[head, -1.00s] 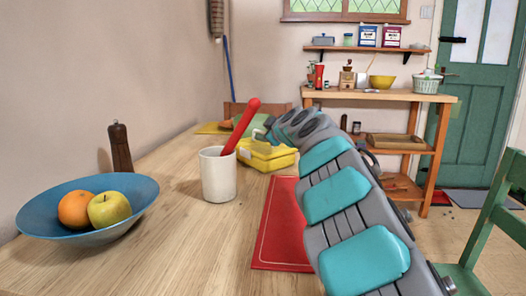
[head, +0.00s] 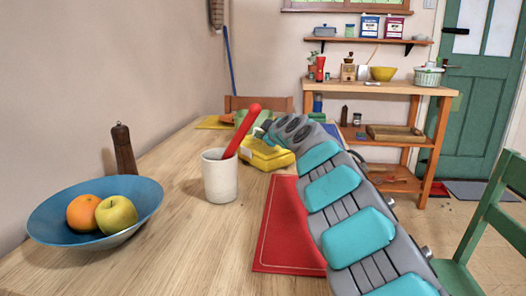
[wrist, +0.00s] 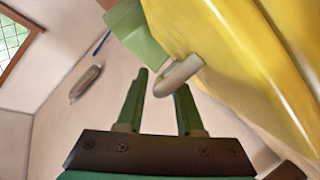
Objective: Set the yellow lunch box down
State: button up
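The yellow lunch box (head: 268,156) is at the far part of the wooden table, just behind the white mug, and looks slightly tilted. Its underside contact with the table is not clear. In the wrist view the yellow lunch box (wrist: 262,55) fills the upper right, close to the camera, with a grey handle-like piece (wrist: 180,75) beside it. My gripper (wrist: 162,85) has its two green fingers apart, and the grey piece reaches between their tips. A gap shows at the left finger. In the head view my arm hides the fingers.
A white mug (head: 220,178) with a red utensil stands in front of the box. A red mat (head: 283,240) lies beneath my arm. A blue bowl (head: 62,215) with fruit and a pepper mill (head: 124,150) are at left. A green chair (head: 490,225) is at right.

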grip_shut()
dwell(1.1)
